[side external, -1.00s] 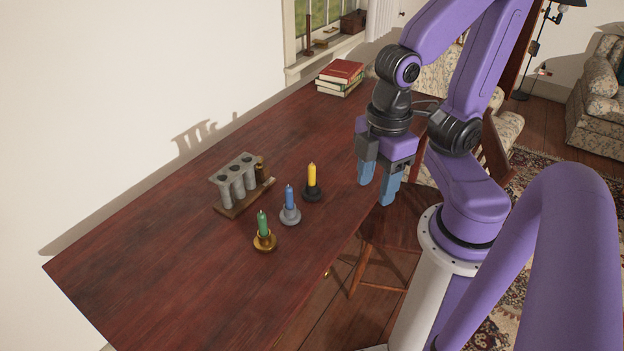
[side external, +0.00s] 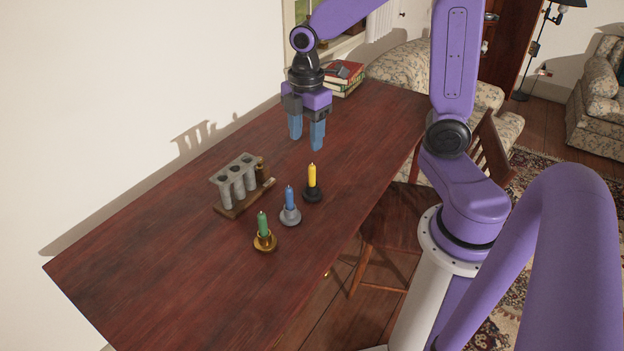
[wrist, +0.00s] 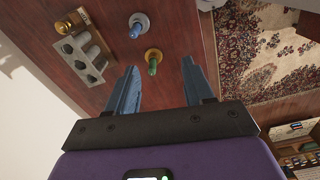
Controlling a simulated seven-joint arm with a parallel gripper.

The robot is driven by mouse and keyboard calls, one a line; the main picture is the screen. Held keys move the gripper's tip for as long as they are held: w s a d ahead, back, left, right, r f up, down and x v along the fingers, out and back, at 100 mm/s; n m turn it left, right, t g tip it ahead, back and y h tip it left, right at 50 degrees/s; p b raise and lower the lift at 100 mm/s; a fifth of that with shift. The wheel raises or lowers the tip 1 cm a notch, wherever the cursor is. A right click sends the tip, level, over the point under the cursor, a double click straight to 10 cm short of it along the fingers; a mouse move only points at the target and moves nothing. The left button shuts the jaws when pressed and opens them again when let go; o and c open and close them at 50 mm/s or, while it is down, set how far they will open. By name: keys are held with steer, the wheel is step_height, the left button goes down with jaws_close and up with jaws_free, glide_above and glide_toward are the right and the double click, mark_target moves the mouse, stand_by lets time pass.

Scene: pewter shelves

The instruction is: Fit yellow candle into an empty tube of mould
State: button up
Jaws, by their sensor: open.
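The yellow candle (side external: 312,175) stands upright in a dark holder on the table. The mould (side external: 228,192) stands to its left, with several grey tubes in a row on a wooden base and dark openings on top. It also shows at the upper left of the wrist view (wrist: 86,55). I see no candle in its tubes. My gripper (side external: 307,142) is open and empty, fingers pointing down, above the table and apart from the yellow candle. It also shows in the wrist view (wrist: 159,67), where I do not see the yellow candle.
A blue candle (side external: 290,197) in a grey holder and a green candle (side external: 263,224) in a brass holder stand in front of the yellow one. Books (side external: 346,76) lie at the back of the table. The near left tabletop is bare.

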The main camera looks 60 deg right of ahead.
steer(key=n, duration=0.2)
glide_above(312, 165)
step_height(312, 165, down, 2)
steer(key=f, duration=1.2)
steer(key=shift+d+f, duration=0.2)
steer(key=shift+d, duration=0.2)
steer(key=f, duration=0.4)
steer(key=shift+a, duration=0.4)
steer(key=shift+f, duration=0.65)
jaws_close()
